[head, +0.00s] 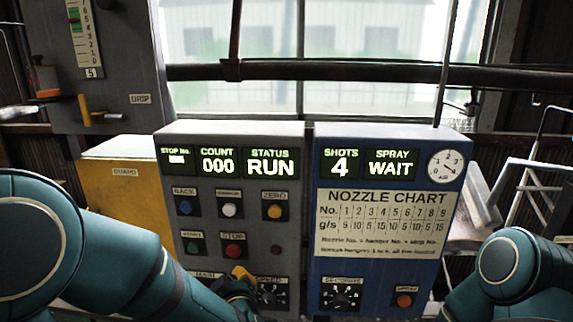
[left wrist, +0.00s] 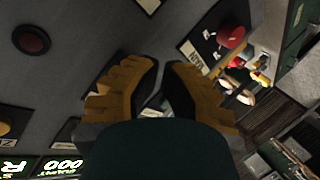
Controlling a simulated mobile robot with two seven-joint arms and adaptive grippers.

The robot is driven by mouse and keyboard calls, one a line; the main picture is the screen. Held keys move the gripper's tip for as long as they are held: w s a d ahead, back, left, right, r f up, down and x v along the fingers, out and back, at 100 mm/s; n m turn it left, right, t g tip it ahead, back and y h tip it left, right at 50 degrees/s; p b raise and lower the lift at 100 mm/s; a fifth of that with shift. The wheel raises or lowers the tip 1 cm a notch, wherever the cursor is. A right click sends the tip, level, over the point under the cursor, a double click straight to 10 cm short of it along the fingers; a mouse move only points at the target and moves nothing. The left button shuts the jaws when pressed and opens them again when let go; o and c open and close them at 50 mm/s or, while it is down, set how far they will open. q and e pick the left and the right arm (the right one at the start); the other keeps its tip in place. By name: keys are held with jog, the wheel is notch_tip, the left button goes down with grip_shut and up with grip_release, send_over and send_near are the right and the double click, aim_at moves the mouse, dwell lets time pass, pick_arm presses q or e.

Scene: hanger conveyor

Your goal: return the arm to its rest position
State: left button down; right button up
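My left arm (head: 105,250) comes in from the left, low in the head view. My left gripper (head: 240,275) has yellow and black fingers. It is in front of the lower part of the grey control panel (head: 289,140), near the MAIN and SPEED labels. In the left wrist view the fingers (left wrist: 161,75) are close together with a narrow gap and nothing seen between them. A red knob (left wrist: 231,36) at the MAIN label is just beyond them. My right arm (head: 510,275) is at the lower right; its gripper is out of view.
A blue panel (head: 385,270) with a nozzle chart (head: 387,222) stands right of the grey one. The displays read 000, RUN, 4 and WAIT. A yellow guard box (head: 125,190) is at the left. A grey column with a scale (head: 85,40) rises behind it.

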pick_arm(q)
notch_tip(320, 180, down, 13)
jog(key=s+m+g+h+b, duration=0.1)
jog(key=m+g+h, duration=0.2)
jog(key=s+d+f+m+g+h+b, duration=0.1)
jog(key=s+f+m+g+h, duration=0.1)
jog(key=s+f, duration=0.6)
jog(key=s+d+f+m+g+h+b, duration=0.2)
jog(key=s+f+g, duration=0.4)
jog(key=f, duration=0.7)
jog(key=shift+s+d+m+g+h, duration=0.15)
jog(key=shift+s+m+g+h, duration=0.15)
jog(key=shift+s+m+h, duration=0.6)
pick_arm(e)
notch_tip(320, 180, down, 5)
jog(key=shift+s+a+f, duration=0.15)
jog(key=shift+f, duration=0.05)
pick_arm(q)
jog(key=shift+f, duration=0.1)
dwell(2.9)
